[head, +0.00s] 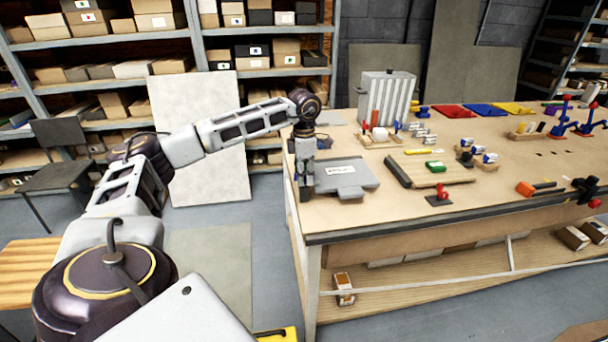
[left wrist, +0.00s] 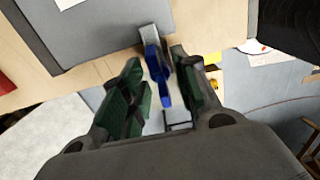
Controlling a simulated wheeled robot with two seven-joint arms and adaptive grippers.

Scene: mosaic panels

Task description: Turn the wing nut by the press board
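My left gripper (head: 305,186) points down at the near left corner of the workbench, beside a flat grey board (head: 341,177) with a white label. In the left wrist view, its green-padded fingers (left wrist: 157,66) are apart. A blue winged piece (left wrist: 154,62), which looks like the wing nut, lies between them, in front of a grey block. The right finger looks close to it; contact cannot be told. The grey board (left wrist: 100,28) fills the upper left there. My right gripper is not in view.
The workbench (head: 330,213) also holds a red knob on a dark base (head: 439,196), a wooden board with a green block (head: 434,166), a ribbed grey box (head: 386,98) and small fixtures. Bare wood lies in front of the grey board. Loaded shelves stand behind.

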